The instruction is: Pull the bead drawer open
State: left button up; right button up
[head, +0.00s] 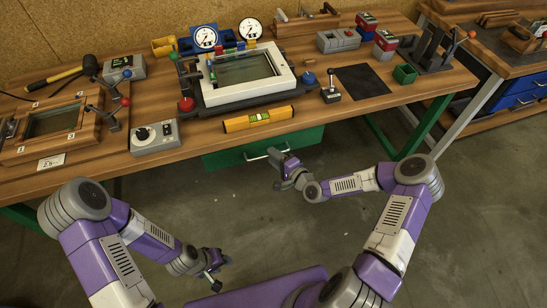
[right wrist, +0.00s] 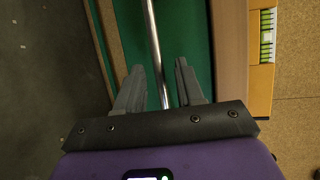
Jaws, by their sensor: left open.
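The bead drawer (head: 225,157) is a green front under the wooden bench, with a silver bar handle (head: 258,156). It appears shut, though its right part is hidden behind my right gripper. My right gripper (head: 281,158) is at the right end of the handle. In the right wrist view, the handle bar (right wrist: 154,45) runs between the two fingers of my right gripper (right wrist: 160,85), with gaps on both sides, so the gripper is open around or just above the bar. My left gripper (head: 214,282) is open and empty, low over the floor, away from the drawer.
On the bench above the drawer lie a yellow spirit level (head: 258,119) and a white glass frame (head: 243,75). A grey dial box (head: 154,136) and a red-knobbed lever stand to the left. The floor before the drawer is clear except for my arms.

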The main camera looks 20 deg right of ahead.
jog(key=shift+w+a, duration=0.15)
jog(key=shift+w, duration=0.15)
grip_shut()
dwell(0.3)
